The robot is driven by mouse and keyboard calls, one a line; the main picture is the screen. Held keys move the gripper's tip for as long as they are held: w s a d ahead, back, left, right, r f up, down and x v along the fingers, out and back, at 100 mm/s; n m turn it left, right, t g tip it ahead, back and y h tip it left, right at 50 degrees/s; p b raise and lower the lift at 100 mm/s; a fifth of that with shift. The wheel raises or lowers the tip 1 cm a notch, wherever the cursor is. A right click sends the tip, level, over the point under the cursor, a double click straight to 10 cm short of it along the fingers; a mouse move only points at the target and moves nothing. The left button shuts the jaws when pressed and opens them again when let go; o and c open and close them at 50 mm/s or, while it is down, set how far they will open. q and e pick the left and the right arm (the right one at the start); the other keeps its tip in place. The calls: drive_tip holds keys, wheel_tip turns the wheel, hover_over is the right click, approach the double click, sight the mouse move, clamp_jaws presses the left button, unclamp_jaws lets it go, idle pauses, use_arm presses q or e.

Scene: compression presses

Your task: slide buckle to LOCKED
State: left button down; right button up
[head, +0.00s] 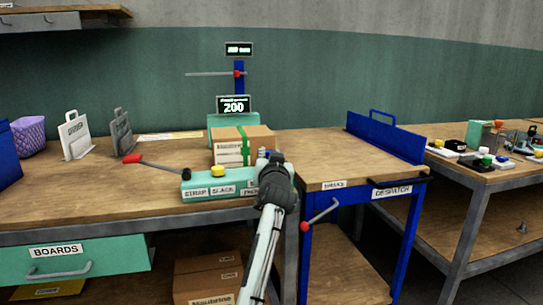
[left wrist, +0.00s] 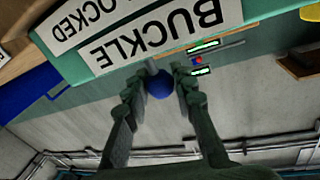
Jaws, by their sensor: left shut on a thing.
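The buckle's blue round knob (left wrist: 160,86) sits between the two fingers of my left gripper (left wrist: 164,68), which is shut on it. In the left wrist view the white BUCKLE label (left wrist: 160,35) appears upside down beside the knob, with a partly cut-off LOCKED label (left wrist: 80,22) next to it. In the head view my left gripper (head: 271,160) is at the right end of the teal press base (head: 203,192) and hides the slider there. My right gripper is not in view.
Strapped cartons (head: 228,149) stand just behind the press base. A yellow knob (head: 217,170) and a red-handled lever (head: 132,158) are to the left. A display reading 200 (head: 233,105) stands behind. A blue-framed despatch table (head: 340,158) is at right, mostly bare.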

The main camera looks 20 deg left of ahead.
use_arm(q)
drive_tip(key=shift+d+r, duration=0.1)
drive_tip(key=shift+d, duration=0.05)
drive_tip(key=c, duration=1.7)
unclamp_jaws()
drive_tip(key=o, duration=0.5)
drive_tip(key=shift+w+d, duration=0.1)
drive_tip(key=shift+w, duration=0.05)
drive_tip(key=shift+s, duration=0.25)
drive_tip(key=v, duration=0.7)
drive_tip(key=shift+s+d, duration=0.1)
